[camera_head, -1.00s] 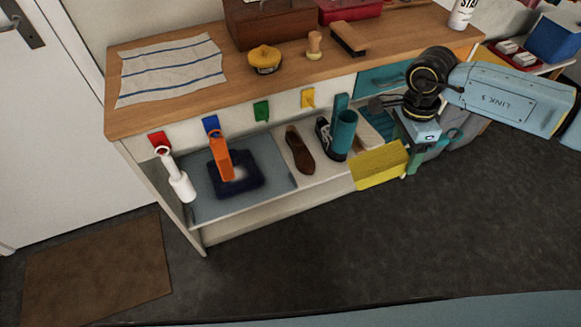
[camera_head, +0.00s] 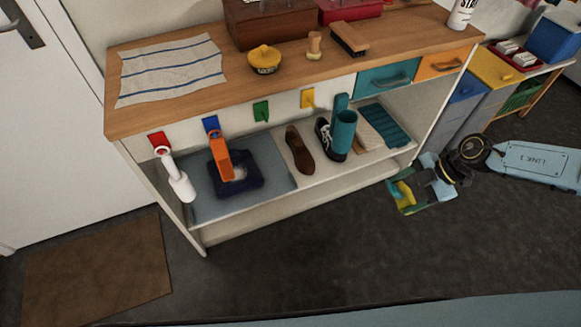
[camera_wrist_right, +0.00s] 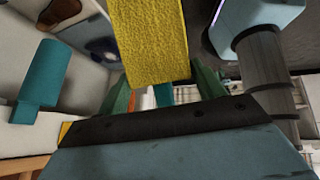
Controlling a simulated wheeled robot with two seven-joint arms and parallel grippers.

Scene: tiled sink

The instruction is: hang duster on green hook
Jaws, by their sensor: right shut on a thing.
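The yellow duster (camera_wrist_right: 150,40) fills the top middle of the right wrist view, fuzzy and block-shaped. In the head view the duster (camera_head: 404,195) shows only in part, beside my right gripper (camera_head: 418,186). My right gripper is shut on the duster, low over the floor to the right of the bench; the exact grip is hard to make out. The green hook (camera_head: 261,111) is on the bench's white front rail, between the blue hook (camera_head: 211,124) and the yellow hook (camera_head: 307,98). The green hook is bare. My left gripper is not in view.
A white long-handled brush (camera_head: 181,186) hangs at the red hook (camera_head: 158,140). An orange-handled dark item (camera_head: 222,160) is at the blue hook. Shoes and a teal cylinder (camera_head: 343,132) stand on the shelf. The floor before the bench is clear.

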